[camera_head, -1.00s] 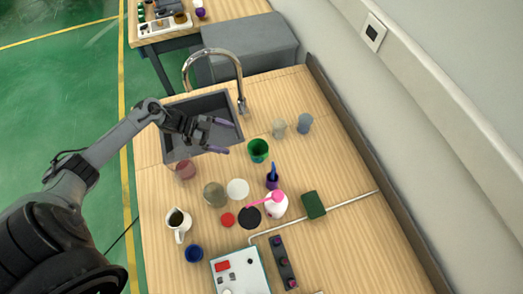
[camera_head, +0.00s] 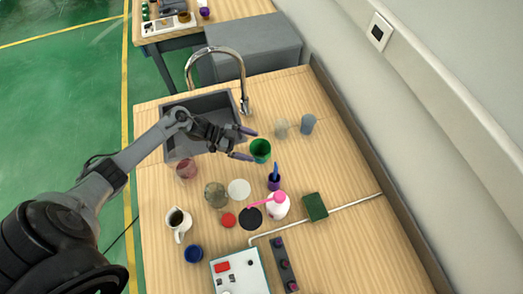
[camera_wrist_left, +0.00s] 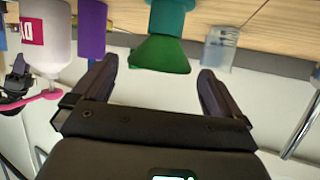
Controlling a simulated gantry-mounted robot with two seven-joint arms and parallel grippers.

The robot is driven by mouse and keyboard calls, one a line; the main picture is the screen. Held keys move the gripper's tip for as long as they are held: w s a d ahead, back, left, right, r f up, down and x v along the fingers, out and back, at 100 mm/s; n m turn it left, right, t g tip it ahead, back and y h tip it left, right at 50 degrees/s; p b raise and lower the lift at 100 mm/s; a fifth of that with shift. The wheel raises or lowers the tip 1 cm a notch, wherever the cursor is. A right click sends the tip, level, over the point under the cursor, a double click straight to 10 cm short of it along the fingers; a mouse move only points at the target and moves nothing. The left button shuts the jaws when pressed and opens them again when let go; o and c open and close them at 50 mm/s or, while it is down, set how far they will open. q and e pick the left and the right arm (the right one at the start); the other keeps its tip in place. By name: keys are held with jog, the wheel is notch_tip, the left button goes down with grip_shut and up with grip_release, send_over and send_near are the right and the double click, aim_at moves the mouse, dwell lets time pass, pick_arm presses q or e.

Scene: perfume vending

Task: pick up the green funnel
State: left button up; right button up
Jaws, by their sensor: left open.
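The green funnel (camera_head: 261,152) stands on the wooden table just right of the sink in the head view. In the left wrist view, which looks upside down, its green flared part (camera_wrist_left: 160,56) joins a teal-green part at the table. My left gripper (camera_head: 254,145) is open and points right, with its fingertips close to the funnel's left side. In the left wrist view the funnel lies between and a little beyond the two fingertips (camera_wrist_left: 157,65). I cannot tell whether they touch it. My right gripper is not in view.
A purple holder (camera_head: 274,182) with a blue item and a white bottle with a pink top (camera_head: 277,206) stand near the funnel. Clear and bluish cups (camera_head: 307,124) stand behind it. The sink (camera_head: 203,105) and tall faucet (camera_head: 243,85) are at the back left.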

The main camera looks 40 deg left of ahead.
pick_arm(q)
jog(key=shift+x, duration=1.35)
jog(key=c, duration=0.8)
jog(key=shift+c, duration=0.2)
jog(key=shift+r, duration=0.15)
